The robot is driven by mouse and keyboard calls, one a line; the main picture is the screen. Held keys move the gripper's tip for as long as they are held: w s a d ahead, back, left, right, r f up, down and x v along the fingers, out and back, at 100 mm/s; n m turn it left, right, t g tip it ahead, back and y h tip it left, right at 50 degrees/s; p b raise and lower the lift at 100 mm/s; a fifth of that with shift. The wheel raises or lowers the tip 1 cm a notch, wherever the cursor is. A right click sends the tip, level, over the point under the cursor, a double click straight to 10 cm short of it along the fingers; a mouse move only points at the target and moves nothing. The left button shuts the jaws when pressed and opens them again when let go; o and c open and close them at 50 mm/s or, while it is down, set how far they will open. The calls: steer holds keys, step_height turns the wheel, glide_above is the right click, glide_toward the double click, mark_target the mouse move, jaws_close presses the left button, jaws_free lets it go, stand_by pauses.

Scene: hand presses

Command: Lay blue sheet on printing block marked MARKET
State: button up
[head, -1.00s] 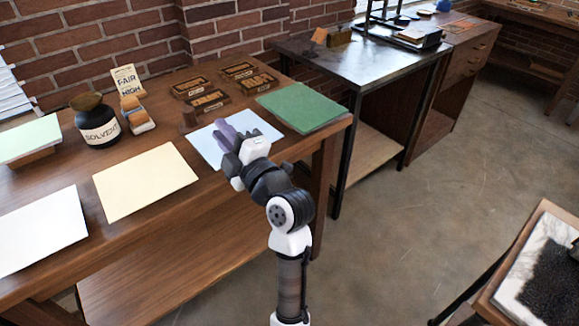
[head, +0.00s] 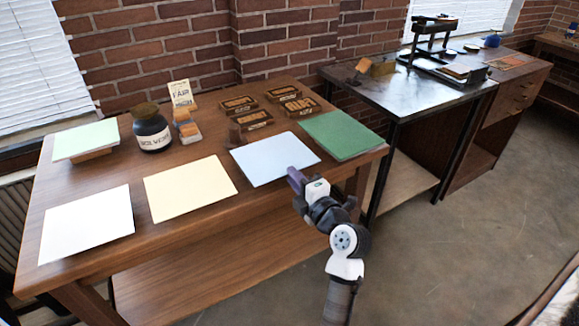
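The blue sheet (head: 270,158) lies flat on the wooden table, between a cream sheet and a green sheet. Several dark printing blocks with tan faces lie behind it: a left one (head: 238,104), a back one (head: 279,94), a right one (head: 300,106) and a front one (head: 252,120). Their lettering is too small to read, so I cannot tell which is MARKET. My gripper (head: 293,178) has purple fingers and is at the near right edge of the blue sheet. The fingers overlap into one shape, so their opening and any contact with the sheet are unclear.
The cream sheet (head: 190,188), white sheet (head: 86,224) and green sheet (head: 342,135) lie on the same table (head: 140,242). A solvent jar (head: 152,133), a small sign (head: 181,94) and a brown knob-like piece (head: 235,134) stand near the blocks. A press (head: 432,45) stands on the metal table at right.

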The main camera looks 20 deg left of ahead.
mark_target(291, 164)
steer(key=shift+b+x, duration=0.6)
steer(key=shift+x, duration=0.6)
steer(key=shift+f, duration=0.1)
steer(key=shift+c, duration=0.5)
jaws_close()
steer(key=shift+r, duration=1.6)
steer(key=s+d+r, duration=0.3)
steer(key=s+d, duration=0.1)
steer(key=d, duration=0.1)
steer(key=shift+d, duration=0.35)
steer(key=shift+s+f, duration=0.1)
